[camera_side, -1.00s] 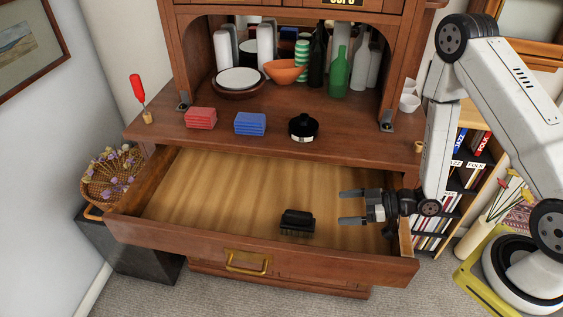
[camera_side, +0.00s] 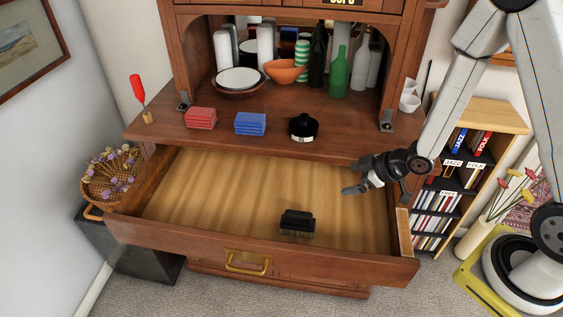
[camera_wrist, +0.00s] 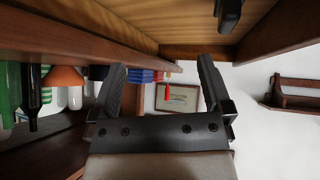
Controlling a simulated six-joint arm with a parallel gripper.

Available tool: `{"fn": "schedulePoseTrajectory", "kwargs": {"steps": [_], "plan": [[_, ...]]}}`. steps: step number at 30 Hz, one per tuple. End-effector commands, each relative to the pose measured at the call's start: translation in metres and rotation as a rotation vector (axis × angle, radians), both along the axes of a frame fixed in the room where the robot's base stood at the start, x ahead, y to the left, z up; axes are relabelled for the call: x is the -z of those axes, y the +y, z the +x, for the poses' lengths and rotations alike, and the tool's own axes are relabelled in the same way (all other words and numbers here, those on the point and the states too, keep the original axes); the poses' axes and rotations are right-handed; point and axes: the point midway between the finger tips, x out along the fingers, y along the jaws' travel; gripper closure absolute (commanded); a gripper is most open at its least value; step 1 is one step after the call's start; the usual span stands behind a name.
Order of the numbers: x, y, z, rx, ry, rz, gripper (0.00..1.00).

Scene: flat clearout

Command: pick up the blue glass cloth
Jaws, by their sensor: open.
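The blue glass cloth (camera_side: 250,123) is a folded blue stack on the cabinet's ledge, between a red folded cloth (camera_side: 201,118) and a round black object. My gripper (camera_side: 352,177) is open and empty, to the right of the cloth and lower, above the right part of the open drawer. In the wrist view my gripper (camera_wrist: 163,85) shows its two fingers apart. The blue cloth (camera_wrist: 142,76) shows there small and far off, between the fingers, partly hidden by the left one.
The open drawer (camera_side: 190,190) holds a black brush (camera_side: 297,221). A black round object (camera_side: 303,127) stands right of the blue cloth. Bottles, including a green one (camera_side: 338,75), and an orange bowl (camera_side: 285,71) stand behind. A red screwdriver (camera_side: 139,90) stands at the ledge's left end.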

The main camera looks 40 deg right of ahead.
Motion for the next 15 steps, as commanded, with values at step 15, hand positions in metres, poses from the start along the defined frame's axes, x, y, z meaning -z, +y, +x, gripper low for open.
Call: {"fn": "schedulePoseTrajectory", "kwargs": {"steps": [15], "plan": [[-0.061,-0.021,-0.033,0.371,0.294,-0.093,0.00]]}}
